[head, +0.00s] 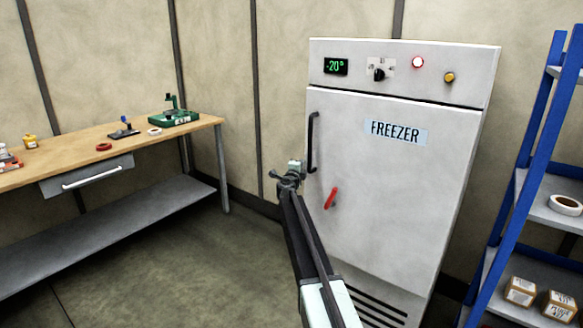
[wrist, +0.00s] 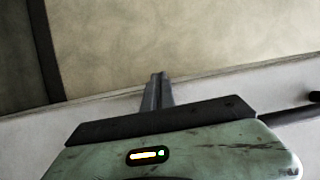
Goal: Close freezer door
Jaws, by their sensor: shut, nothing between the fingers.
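The white freezer (head: 400,62) stands against the back wall in the head view. Its door (head: 400,185) looks flush with the body or nearly so; I cannot tell whether it is fully latched. A black vertical handle (head: 312,142) is near the door's left edge, with a tilted red lever (head: 331,198) below it. My gripper (head: 293,166) is shut and empty beside the door's left edge, just below and left of the handle. In the wrist view my gripper's fingers (wrist: 157,82) are together in front of a pale surface, and a dark bar (wrist: 290,114) shows at the right.
A wooden workbench (head: 70,150) with a drawer and small tools is at the left. A blue shelf rack (head: 520,190) with tape and boxes stands close to the freezer's right. Open floor (head: 190,260) lies between bench and freezer.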

